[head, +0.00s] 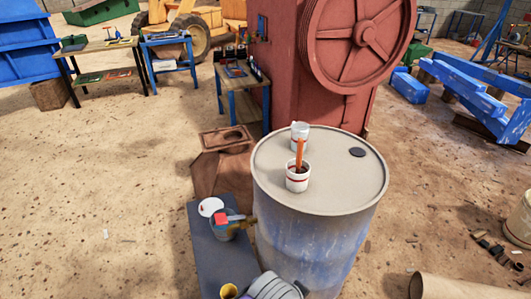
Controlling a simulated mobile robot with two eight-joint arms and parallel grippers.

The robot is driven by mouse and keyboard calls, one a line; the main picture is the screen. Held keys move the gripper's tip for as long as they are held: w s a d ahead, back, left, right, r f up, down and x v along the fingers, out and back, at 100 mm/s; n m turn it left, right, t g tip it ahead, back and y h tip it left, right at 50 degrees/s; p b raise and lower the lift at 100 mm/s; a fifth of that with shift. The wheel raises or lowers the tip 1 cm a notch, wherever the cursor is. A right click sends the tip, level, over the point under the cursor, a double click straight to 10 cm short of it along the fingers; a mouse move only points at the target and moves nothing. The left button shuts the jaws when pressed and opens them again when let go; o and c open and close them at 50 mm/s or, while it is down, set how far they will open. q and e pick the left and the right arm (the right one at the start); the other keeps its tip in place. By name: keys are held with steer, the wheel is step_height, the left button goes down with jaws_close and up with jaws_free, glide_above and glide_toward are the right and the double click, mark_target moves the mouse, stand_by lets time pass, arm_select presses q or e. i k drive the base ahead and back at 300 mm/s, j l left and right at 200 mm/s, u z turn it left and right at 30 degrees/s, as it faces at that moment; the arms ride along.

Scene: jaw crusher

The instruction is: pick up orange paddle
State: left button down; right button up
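The orange paddle (299,152) stands upright in a white cup with a red band (297,182). Its lower end is hidden inside the cup, which holds something dark. The cup is on top of a blue drum with a grey lid (340,185), right of the picture's middle. A second white cup (299,130) stands just behind the paddle on the same lid. Neither of my grippers can be made out in the head view.
A low dark bench (215,262) left of the drum holds a bucket, a white disc and a yellow cup (229,291). A red crusher with a large flywheel (357,40) stands behind the drum. Open dirt floor lies to the left. A brown tube (462,289) lies at lower right.

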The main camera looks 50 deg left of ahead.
mark_target(300, 141)
steer(key=i+u, duration=0.1)
steer(key=u, duration=0.3)
steer(key=i+u, duration=0.15)
steer(key=u, duration=0.3)
steer(key=i+l+u, duration=0.1)
steer(key=u, duration=0.3)
steer(key=l+u, duration=0.1)
steer(key=u, duration=0.35)
steer(key=i, duration=0.05)
